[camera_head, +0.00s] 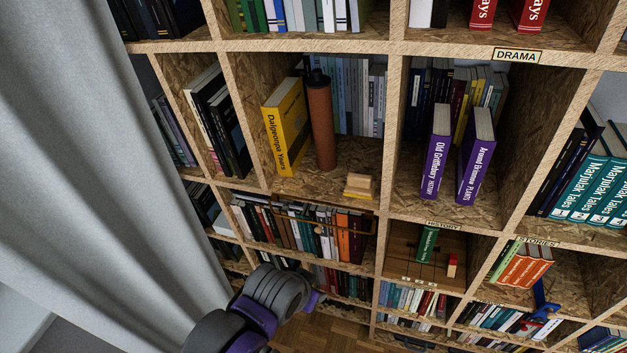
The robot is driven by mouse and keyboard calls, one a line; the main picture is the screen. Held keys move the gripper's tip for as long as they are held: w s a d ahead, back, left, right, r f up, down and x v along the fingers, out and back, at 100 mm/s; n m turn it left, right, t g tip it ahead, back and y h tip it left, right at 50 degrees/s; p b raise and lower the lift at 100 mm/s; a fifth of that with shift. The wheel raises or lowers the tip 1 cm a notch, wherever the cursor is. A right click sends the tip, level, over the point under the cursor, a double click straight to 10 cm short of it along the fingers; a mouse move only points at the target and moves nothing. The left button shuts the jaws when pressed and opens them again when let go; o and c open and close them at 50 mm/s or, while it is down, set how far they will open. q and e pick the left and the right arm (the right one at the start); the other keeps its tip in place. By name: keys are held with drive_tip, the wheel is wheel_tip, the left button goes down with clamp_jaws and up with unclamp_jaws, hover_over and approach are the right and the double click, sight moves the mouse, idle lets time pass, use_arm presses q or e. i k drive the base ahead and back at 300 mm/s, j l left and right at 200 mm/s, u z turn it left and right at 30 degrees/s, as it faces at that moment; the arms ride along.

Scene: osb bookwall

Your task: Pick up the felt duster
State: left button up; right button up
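A small block with a pale wooden top and a yellow base, which looks like the felt duster (360,186), lies near the front edge of the shelf compartment in the middle of the view. It stands apart from the brown cylinder to its left. My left arm comes in at the bottom left, below and left of the duster and well apart from it. A purple part at its end (312,299) may belong to my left gripper; its fingers cannot be made out. My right gripper is not in view.
A brown cylinder (320,122) and a yellow book (286,125) stand left of the duster, with grey books (358,95) behind. An upright divider (393,125) is to its right. A thin rail (315,222) runs below. A grey curtain (100,170) hangs at the left.

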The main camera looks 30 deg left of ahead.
sight(359, 185)
drive_tip(key=u, duration=0.7)
drive_tip(key=z, duration=1.65)
drive_tip(key=u, duration=1.65)
